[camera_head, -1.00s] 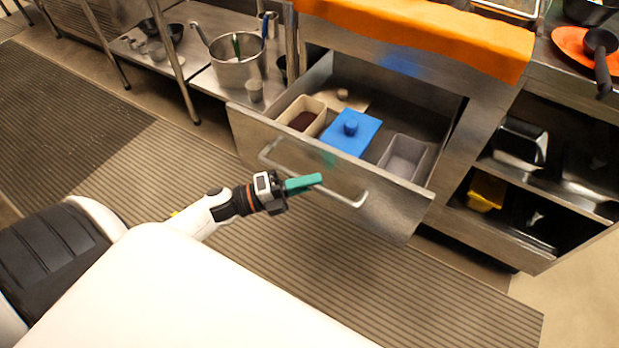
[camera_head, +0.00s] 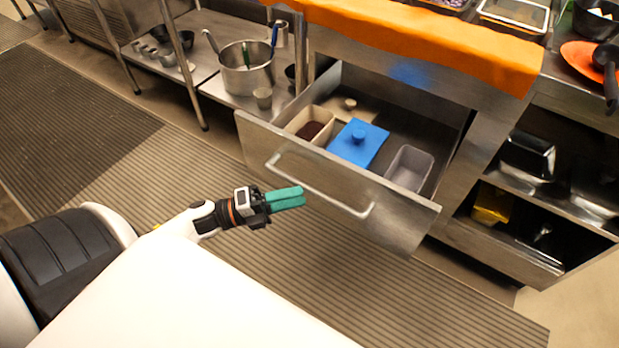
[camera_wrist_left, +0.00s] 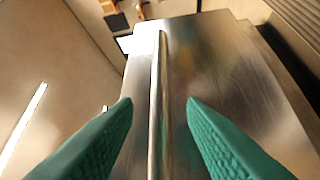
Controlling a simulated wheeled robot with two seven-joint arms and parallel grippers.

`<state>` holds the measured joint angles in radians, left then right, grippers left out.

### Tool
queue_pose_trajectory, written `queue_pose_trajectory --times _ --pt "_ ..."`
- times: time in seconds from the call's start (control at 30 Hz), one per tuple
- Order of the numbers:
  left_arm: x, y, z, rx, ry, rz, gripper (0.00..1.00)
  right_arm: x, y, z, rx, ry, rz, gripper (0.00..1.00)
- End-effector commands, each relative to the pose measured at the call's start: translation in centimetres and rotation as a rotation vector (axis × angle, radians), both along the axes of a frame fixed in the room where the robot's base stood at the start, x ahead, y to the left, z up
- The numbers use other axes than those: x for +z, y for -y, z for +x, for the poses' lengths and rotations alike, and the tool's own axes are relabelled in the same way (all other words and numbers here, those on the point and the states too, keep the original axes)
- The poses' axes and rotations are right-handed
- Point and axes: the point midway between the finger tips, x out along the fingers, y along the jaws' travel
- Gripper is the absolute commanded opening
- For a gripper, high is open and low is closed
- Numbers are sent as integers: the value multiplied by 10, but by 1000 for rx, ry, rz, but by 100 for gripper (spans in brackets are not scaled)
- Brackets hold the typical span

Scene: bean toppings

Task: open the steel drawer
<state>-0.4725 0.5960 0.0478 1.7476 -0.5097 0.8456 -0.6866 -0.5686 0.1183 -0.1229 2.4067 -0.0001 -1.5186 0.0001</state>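The steel drawer (camera_head: 335,205) stands pulled out from the counter in the head view, with its inside exposed. Its bar handle (camera_head: 322,187) runs across the front and shows upright in the left wrist view (camera_wrist_left: 157,100). My left gripper (camera_head: 303,196) is in front of the drawer, its green fingertips a little short of the handle. In the left wrist view the fingers (camera_wrist_left: 158,102) are spread, with the handle lined up between them and nothing gripped. My right gripper is not in view.
Inside the drawer are a tan container (camera_head: 312,124), a blue lidded box (camera_head: 345,151) and a grey container (camera_head: 410,168). A steel pot (camera_head: 246,75) stands on the shelf at left. Ribbed floor mat (camera_head: 400,295) lies clear below.

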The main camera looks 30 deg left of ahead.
Motion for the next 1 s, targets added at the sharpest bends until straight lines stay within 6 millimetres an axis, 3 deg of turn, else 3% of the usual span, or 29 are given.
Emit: queue_pose_trajectory --times 0.1,0.33,1.0 --pt "-5 -19 -19 3 -4 2 38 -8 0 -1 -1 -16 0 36" --pt "-9 -43 -42 2 -1 3 38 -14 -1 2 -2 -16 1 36" --pt "-10 -48 -47 1 0 1 38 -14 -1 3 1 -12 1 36"
